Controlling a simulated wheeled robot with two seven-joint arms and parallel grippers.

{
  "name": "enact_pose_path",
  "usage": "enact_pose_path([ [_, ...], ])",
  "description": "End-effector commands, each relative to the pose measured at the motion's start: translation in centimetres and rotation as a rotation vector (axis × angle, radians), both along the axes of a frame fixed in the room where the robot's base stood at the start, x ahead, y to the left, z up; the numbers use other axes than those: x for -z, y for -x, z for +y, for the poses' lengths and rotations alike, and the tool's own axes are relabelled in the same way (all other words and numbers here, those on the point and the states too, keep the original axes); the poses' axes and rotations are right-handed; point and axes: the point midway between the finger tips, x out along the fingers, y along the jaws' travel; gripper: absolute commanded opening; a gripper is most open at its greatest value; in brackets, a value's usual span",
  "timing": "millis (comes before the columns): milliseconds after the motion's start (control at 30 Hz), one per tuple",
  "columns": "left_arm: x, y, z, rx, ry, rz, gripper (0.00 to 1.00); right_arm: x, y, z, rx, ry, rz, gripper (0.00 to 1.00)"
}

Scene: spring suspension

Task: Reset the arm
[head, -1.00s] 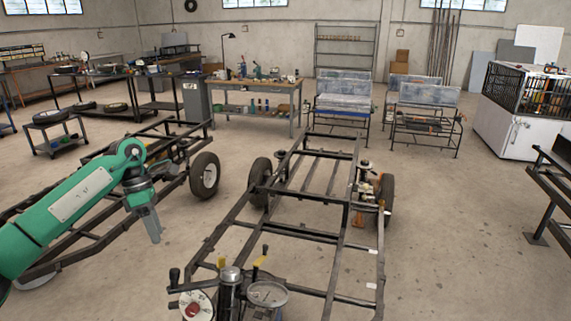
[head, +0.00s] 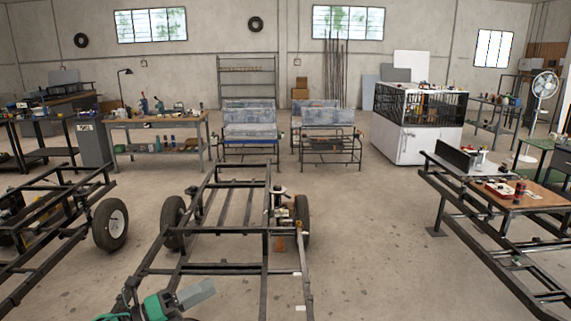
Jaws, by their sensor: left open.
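My left gripper (head: 199,291) shows at the bottom of the head view, at the end of my green arm, in front of the near part of the black chassis frame (head: 222,269). Its grey fingers point right and slightly up, and I see nothing held between them. The near end of the frame is cut off by the picture edge. A suspension assembly with a spring (head: 282,211) sits on the frame's right side beside a wheel (head: 302,220). My right gripper is out of view.
Another frame with a wheel (head: 110,224) stands at the left. A frame carrying a wooden board (head: 527,197) stands at the right. A workbench (head: 160,124), two racks and a white caged cabinet (head: 403,142) stand farther back. The floor (head: 385,235) right of centre is clear.

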Motion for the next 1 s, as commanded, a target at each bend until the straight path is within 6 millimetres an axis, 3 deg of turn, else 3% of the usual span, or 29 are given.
enact_pose_path([
  [167, 0.3, 0.2, 0.6, -0.220, 0.333, 0.199, 0.46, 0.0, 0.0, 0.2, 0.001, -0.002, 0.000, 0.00],
  [267, 1.5, 0.4, 1.8, -0.351, 0.501, 0.333, 0.46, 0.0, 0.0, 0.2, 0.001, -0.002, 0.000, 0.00],
  [467, 6.3, 2.4, 4.8, -0.627, 0.801, 0.643, 0.46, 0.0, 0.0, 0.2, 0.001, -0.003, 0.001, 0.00],
  [667, 13.1, 7.4, 7.0, -0.918, 1.036, 0.996, 0.46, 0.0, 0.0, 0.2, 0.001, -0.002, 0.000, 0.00],
  [800, 17.8, 12.8, 7.4, -1.127, 1.154, 1.260, 0.46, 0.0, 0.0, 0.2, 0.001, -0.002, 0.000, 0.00],
  [1000, 22.1, 20.4, 6.8, -1.370, 1.231, 1.569, 0.46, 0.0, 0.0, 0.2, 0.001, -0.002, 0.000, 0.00],
])
